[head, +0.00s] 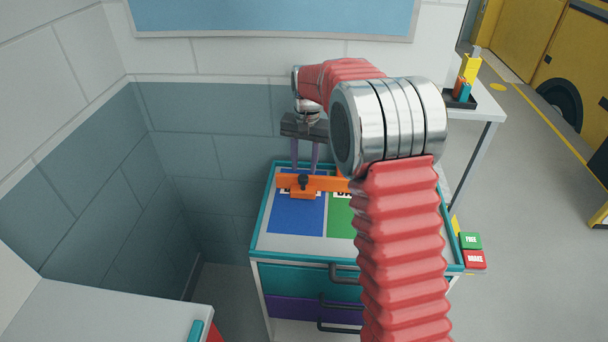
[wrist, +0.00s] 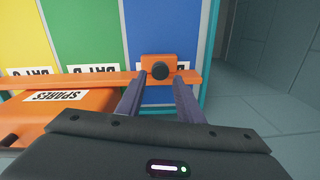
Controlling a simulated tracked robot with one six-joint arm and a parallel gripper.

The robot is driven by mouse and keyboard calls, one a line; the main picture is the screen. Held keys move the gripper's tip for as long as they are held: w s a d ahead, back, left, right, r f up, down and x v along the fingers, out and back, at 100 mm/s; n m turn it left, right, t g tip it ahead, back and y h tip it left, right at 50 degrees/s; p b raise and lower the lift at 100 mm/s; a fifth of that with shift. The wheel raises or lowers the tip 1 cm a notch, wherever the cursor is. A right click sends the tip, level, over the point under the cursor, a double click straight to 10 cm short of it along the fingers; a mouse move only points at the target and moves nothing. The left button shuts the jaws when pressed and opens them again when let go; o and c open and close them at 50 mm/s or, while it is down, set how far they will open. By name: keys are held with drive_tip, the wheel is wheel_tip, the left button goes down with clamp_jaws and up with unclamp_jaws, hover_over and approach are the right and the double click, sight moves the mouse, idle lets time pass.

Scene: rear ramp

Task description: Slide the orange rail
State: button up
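The orange rail (head: 325,184) lies across the top of the teal-edged cabinet, partly hidden by my arm in the head view. It crosses the wrist view (wrist: 105,80) from left to right. An orange block with a black knob (wrist: 159,71) sits near its right end there, over the blue bay. My gripper (head: 304,170) points down at this block. In the wrist view its dark fingers (wrist: 159,82) stand apart, one on each side of the knob, with visible gaps to it. Whether they touch the block's sides I cannot tell.
An orange SPARES box (wrist: 55,115) lies beside the rail. Blue (head: 297,216), green (wrist: 90,30) and yellow (wrist: 20,35) bays mark the top. Drawers with dark handles (head: 340,274) are below. A wall stands behind; FREE and BRAKE buttons (head: 472,250) are at right.

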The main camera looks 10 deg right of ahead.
sight(303, 177)
drive_tip(key=shift+a+f, duration=0.1)
drive_tip(key=shift+f, duration=2.25)
drive_tip(key=shift+c, duration=0.7)
clamp_jaws()
